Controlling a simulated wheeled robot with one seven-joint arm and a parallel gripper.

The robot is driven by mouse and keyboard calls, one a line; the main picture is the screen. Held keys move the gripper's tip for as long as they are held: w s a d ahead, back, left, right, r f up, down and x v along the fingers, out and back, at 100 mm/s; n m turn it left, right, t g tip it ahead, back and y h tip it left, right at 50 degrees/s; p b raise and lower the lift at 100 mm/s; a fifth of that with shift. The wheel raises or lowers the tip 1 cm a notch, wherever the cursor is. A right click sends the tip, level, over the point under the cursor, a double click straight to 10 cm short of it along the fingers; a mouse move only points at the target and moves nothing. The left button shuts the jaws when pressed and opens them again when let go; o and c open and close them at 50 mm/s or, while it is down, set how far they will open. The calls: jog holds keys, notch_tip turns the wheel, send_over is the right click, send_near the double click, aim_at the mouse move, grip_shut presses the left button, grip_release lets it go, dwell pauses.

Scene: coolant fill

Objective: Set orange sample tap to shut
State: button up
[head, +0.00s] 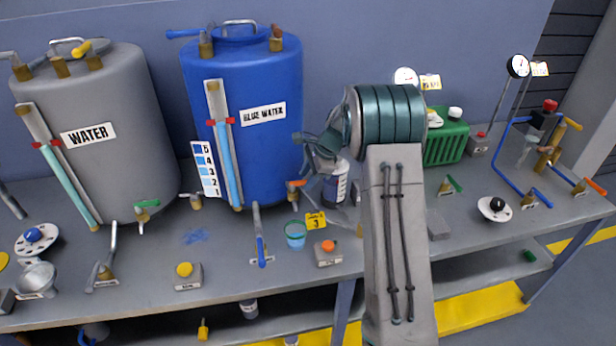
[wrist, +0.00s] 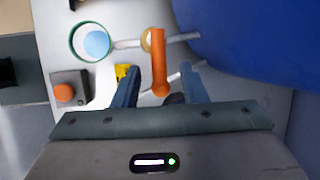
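The orange sample tap (head: 297,184) sits low on the front of the blue tank (head: 270,150), above the table. In the wrist view its orange lever handle (wrist: 158,60) points from the brass valve body toward my gripper, with its rounded end near the fingers. My gripper (wrist: 160,84) is open, with one blue-grey finger on each side of the handle's end. No contact between fingers and handle is clear. In the head view my gripper (head: 303,160) is beside the blue tank, partly hidden by my wrist.
A green-rimmed beaker of blue liquid (head: 295,236) stands below the tap. An orange button box (head: 328,253) and a yellow number tag (head: 315,220) are close by. A blue-handled lever (head: 260,245) stands to the left. A labelled bottle (head: 337,185) is behind my gripper.

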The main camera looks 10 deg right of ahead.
jog(key=b+v, duration=0.2)
jog(key=v, duration=1.1)
jog(key=shift+d+r, duration=0.15)
jog(key=shift+r, duration=0.2)
jog(key=shift+s, duration=0.1)
jog(key=s+a+r+n+h, duration=0.1)
jog(key=s+a+r+n, duration=0.15)
jog(key=s, duration=0.35)
jog(key=s+a+r+n, duration=0.1)
jog(key=s+n, duration=0.2)
jog(key=s, duration=0.2)
jog(key=s+a+r+n+h, duration=0.1)
jog(key=s+n, duration=0.2)
jog(key=s, duration=0.3)
jog(key=s+f+n+h, duration=0.1)
jog(key=s+n, duration=0.3)
jog(key=s, duration=0.5)
jog(key=s+a+f+n+t+h, duration=0.1)
jog(key=s+f+n, duration=0.3)
jog(key=s, duration=0.5)
jog(key=shift+a+n+h, duration=0.3)
jog(key=shift+n, duration=0.25)
